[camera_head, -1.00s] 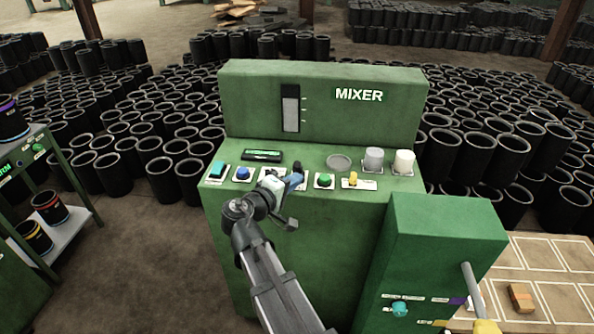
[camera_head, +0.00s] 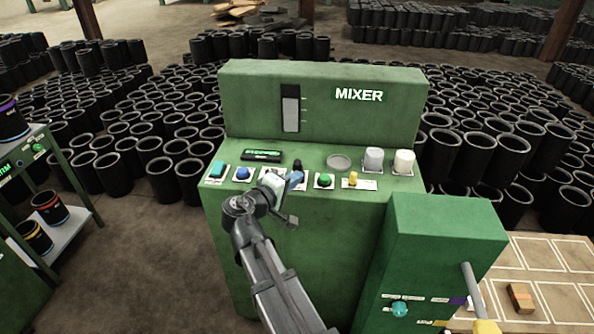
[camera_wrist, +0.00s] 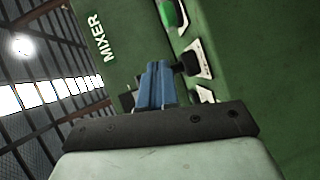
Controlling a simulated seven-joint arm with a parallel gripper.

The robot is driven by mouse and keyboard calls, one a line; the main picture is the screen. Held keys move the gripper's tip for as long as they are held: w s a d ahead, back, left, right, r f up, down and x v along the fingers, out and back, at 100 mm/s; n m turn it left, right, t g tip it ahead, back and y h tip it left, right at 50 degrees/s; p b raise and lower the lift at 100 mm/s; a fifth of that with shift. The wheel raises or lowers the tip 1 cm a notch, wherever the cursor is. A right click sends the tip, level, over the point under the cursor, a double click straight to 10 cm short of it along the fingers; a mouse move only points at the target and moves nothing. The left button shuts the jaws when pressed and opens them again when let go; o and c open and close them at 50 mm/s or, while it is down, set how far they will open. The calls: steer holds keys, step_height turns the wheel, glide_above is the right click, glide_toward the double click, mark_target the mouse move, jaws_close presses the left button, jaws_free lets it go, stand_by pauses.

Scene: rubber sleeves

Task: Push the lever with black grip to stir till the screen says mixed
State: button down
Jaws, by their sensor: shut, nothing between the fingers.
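The green mixer (camera_head: 400,110) stands in the middle of the head view with a sloped control panel. The lever's black grip (camera_head: 297,163) sticks up from the panel, just beyond my gripper's tips. In the wrist view the black grip (camera_wrist: 187,63) is right beside the fingertips; whether they touch I cannot tell. My gripper (camera_head: 295,178) has blue fingers, closed together and empty, which also show in the wrist view (camera_wrist: 156,75). The small screen (camera_head: 262,154) shows bright green text, too small to read. My gripper hides part of the panel front.
A blue button (camera_head: 242,173), a green button (camera_head: 324,179) and a yellow control (camera_head: 353,178) flank the lever. Two cups (camera_head: 373,160) (camera_head: 403,162) stand at the panel's right. A green box (camera_head: 447,230) stands in front at right. Black sleeves crowd the floor behind.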

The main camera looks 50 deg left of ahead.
mark_target(296, 168)
steer(key=shift+w+a+r, duration=0.4)
steer(key=shift+w+a, duration=0.15)
steer(key=shift+w, duration=0.05)
steer(key=shift+w+a+r, duration=0.4)
steer(key=shift+w+a, duration=0.15)
stand_by(2.6)
steer(key=shift+s+d+f, duration=0.1)
steer(key=shift+d, duration=0.05)
steer(key=shift+s+d+f, duration=0.5)
steer(key=shift+s+d, duration=0.25)
steer(key=shift+s+d+f, duration=0.5)
steer(key=shift+s+d, duration=0.2)
steer(key=shift+s, duration=0.05)
steer(key=shift+s+d+f, duration=0.55)
steer(key=shift+s+d, duration=0.25)
steer(key=shift+s+d+f, duration=0.55)
steer(key=shift+s+d, duration=0.2)
steer(key=shift+s, duration=0.05)
